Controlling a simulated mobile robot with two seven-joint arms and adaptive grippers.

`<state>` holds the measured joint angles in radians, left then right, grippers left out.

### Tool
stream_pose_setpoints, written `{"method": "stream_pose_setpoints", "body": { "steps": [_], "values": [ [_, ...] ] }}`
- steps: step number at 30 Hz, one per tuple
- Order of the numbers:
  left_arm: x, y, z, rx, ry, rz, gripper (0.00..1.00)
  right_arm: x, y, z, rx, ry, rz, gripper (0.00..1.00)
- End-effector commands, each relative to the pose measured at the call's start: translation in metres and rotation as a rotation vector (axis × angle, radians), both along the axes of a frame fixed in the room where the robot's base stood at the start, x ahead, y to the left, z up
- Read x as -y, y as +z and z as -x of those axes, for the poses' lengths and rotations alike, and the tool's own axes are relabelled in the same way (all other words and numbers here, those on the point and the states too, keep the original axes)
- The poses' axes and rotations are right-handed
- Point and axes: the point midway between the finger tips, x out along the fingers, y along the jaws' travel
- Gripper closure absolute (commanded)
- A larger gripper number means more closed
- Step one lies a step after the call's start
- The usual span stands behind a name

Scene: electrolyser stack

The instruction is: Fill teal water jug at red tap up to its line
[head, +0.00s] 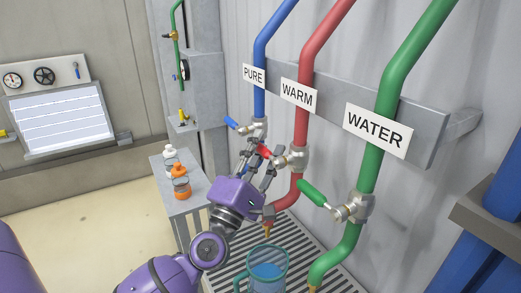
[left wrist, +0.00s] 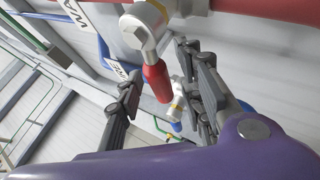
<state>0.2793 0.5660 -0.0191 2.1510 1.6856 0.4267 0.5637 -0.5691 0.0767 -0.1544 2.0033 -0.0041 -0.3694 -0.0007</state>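The teal see-through jug (head: 283,258) stands on the floor grating below the brass outlet (head: 268,231) of the red pipe, cut off by the bottom edge. Blue water (head: 266,271) shows inside it; its fill line cannot be made out. The red tap handle (head: 264,151) sticks out sideways from its valve, under the WARM sign (head: 298,95). My left gripper (head: 257,161) is open at this handle. In the left wrist view the red handle (left wrist: 157,82) sits between the spread fingers (left wrist: 163,95), with gaps on both sides. My right gripper is out of view.
A blue tap handle (head: 231,123) lies close behind my left gripper, and a green handle (head: 312,193) is nearer on the right. A grey side table (head: 165,188) holds a white bottle (head: 169,153) and an orange one (head: 180,182). Open floor lies left.

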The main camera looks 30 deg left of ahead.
Motion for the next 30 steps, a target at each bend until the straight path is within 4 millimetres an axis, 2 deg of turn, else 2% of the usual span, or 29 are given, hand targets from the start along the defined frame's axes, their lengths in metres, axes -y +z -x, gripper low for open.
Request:
{"method": "stream_pose_setpoints", "body": {
  "steps": [5, 15, 21, 30],
  "values": [
    [0.000, -0.007, 0.010, -0.002, 0.001, 0.002, 0.65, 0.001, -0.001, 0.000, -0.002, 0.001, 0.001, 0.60],
    [0.002, -0.042, 0.070, -0.005, 0.001, -0.001, 0.65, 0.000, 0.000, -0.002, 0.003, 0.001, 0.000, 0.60],
    [0.003, -0.056, 0.096, -0.003, 0.002, -0.002, 0.65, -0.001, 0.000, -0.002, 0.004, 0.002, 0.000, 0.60],
    [0.004, -0.059, 0.105, 0.001, 0.000, -0.001, 0.65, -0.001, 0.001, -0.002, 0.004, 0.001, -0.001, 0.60]
  ]
}}
